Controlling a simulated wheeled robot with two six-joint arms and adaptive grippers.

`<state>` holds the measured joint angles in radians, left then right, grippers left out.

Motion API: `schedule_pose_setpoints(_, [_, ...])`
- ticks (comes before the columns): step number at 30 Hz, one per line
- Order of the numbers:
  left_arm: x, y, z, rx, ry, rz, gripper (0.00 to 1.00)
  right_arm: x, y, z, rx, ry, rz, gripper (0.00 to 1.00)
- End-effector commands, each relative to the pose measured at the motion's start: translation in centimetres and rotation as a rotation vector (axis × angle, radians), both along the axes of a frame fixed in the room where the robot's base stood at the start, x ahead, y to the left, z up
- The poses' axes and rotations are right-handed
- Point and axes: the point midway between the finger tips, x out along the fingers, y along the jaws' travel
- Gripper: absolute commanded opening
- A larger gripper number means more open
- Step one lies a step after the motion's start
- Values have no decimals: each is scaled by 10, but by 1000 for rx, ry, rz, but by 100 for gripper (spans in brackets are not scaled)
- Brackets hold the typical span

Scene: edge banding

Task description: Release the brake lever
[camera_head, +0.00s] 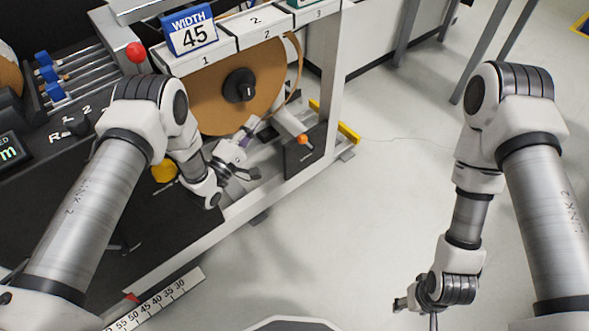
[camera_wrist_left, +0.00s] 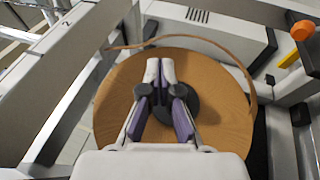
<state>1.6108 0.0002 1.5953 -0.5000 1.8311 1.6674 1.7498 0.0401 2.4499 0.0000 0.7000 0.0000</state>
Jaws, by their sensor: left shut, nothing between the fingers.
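A lever with an orange knob (camera_head: 303,139), which looks like the brake lever, stands beside a black box at the lower right of the tape reel. The orange knob also shows in the left wrist view (camera_wrist_left: 302,30), at the upper right. My left gripper (camera_head: 252,124) is in front of the lower part of the reel, left of the knob and apart from it. In the left wrist view its fingertips (camera_wrist_left: 159,64) are together and empty before the reel's dark hub. My right gripper (camera_head: 402,304) hangs low over the floor; its finger opening is not clear.
The brown tape reel (camera_head: 205,108) with a black hub (camera_head: 239,86) hangs under numbered panels and a "WIDTH 45" sign (camera_head: 190,30). A white frame post (camera_head: 333,75) stands right of the reel. A red knob (camera_head: 135,52) is at upper left. The floor (camera_head: 390,190) at right is clear.

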Motion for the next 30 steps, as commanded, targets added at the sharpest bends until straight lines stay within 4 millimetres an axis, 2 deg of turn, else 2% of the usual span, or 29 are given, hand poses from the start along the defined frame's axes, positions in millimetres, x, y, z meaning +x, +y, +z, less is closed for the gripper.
schedule_pose_setpoints(1, [3, -4, -38, -28, -35, -23, 0, 0, 0, -43, 0, 0, 0, 54])
schedule_pose_setpoints(8, [9, -18, -117, -87, -165, -107, 0, 0, 0, -135, 0, 0, 0, 54])
schedule_pose_setpoints(15, [8, -26, -223, -88, -186, -131, 0, 0, 0, -226, 0, 0, 0, 54])
schedule_pose_setpoints(18, [4, -27, -256, -88, -171, -131, 0, 0, 0, -250, 0, 0, 0, 54])
schedule_pose_setpoints(21, [1, -28, -273, -89, -160, -132, 0, 0, 0, -261, 0, 0, 0, 54])
schedule_pose_setpoints(30, [-1, -28, -274, -89, -154, -131, 0, 0, 0, -260, 0, -1, 0, 54])
